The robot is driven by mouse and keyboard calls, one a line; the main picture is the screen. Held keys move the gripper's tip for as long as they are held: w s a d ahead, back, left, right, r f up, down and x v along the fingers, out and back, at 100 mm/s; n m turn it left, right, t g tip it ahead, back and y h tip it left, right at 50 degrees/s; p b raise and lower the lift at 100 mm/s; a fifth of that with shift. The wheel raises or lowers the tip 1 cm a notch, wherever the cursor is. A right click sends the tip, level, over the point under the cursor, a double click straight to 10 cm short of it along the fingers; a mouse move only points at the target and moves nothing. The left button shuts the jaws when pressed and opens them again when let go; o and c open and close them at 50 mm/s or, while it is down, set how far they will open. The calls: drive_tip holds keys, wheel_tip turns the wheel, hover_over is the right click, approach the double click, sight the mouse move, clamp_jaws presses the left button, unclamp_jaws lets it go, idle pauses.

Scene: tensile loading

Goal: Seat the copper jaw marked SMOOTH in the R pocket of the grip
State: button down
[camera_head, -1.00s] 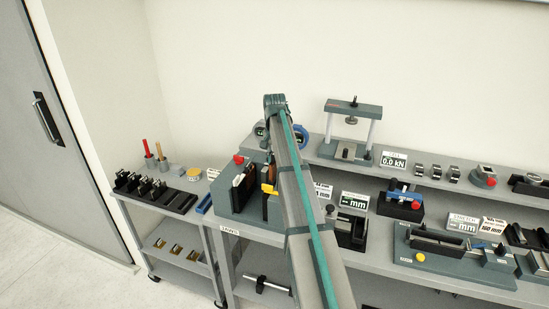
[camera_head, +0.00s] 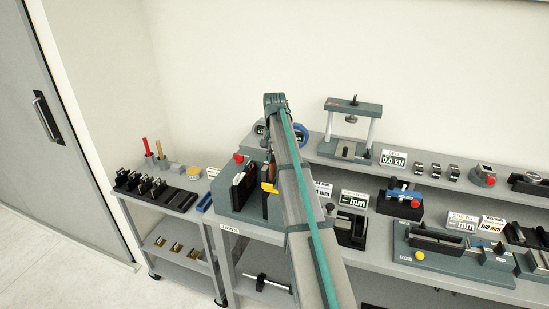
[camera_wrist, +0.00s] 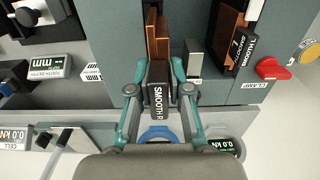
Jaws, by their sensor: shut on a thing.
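In the wrist view, my gripper (camera_wrist: 159,72) is shut on the jaw marked SMOOTH R (camera_wrist: 158,98), a dark block with a white label. Copper (camera_wrist: 157,38) shows just beyond my fingertips, over the grip. The grip (camera_wrist: 115,40) is a dark grey-green block; it also stands at the left end of the bench in the head view (camera_head: 236,203). Another copper jaw marked SMOOTH L (camera_wrist: 239,50) sits on the right side of the grip. I cannot tell how deep the held jaw is in its pocket. My arm hides my gripper in the head view.
A red clamp knob (camera_wrist: 272,68) is right of the SMOOTH L jaw. A small metal block (camera_wrist: 194,57) stands just right of my fingers. In the head view, a cart (camera_head: 180,207) with black racks stands left of the bench, and a press frame (camera_head: 352,130) stands behind.

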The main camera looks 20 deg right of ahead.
sight(275, 170)
drive_tip(key=shift+f+b, duration=0.95)
drive_tip(key=shift+f, duration=2.2)
idle(0.8)
drive_tip(key=c, duration=1)
unclamp_jaws()
drive_tip(key=shift+s+f, duration=0.1)
wheel_tip(275, 170, up, 12)
drive_tip(key=shift+r, duration=0.1)
